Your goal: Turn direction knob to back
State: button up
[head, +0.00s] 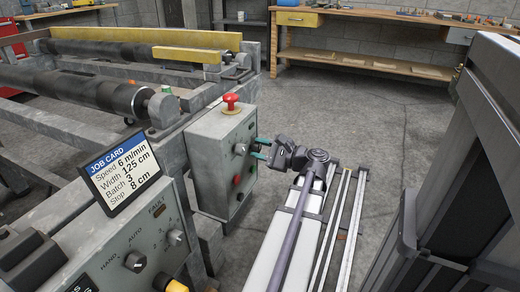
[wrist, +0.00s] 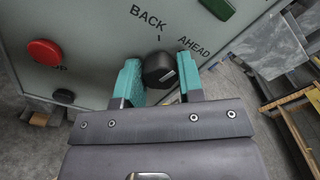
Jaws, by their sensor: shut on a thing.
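The direction knob (wrist: 158,69) is a black knob on the grey panel, under the printed words BACK and AHEAD. In the head view the knob (head: 241,149) is on the side of the grey control box. My gripper (wrist: 160,80) has its two teal fingers either side of the knob, shut on it. In the head view my gripper (head: 262,148) reaches the box from the right. A small tick shows above the knob, below BACK. I cannot clearly tell which way the knob points.
A red button (wrist: 45,52) and a green button (wrist: 217,8) flank the knob. A red mushroom button (head: 230,101) tops the control box (head: 205,135). A job card (head: 120,170) stands on the nearer console (head: 135,245). Open floor (head: 380,130) lies behind my arm.

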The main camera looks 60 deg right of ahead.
jog(key=n, duration=0.4)
jog(key=shift+n, duration=0.3)
jog(key=n, duration=0.4)
jog(key=shift+n, duration=0.4)
jog(key=o, duration=0.9)
jog(key=s, duration=1.1)
jog(key=shift+d, duration=0.2)
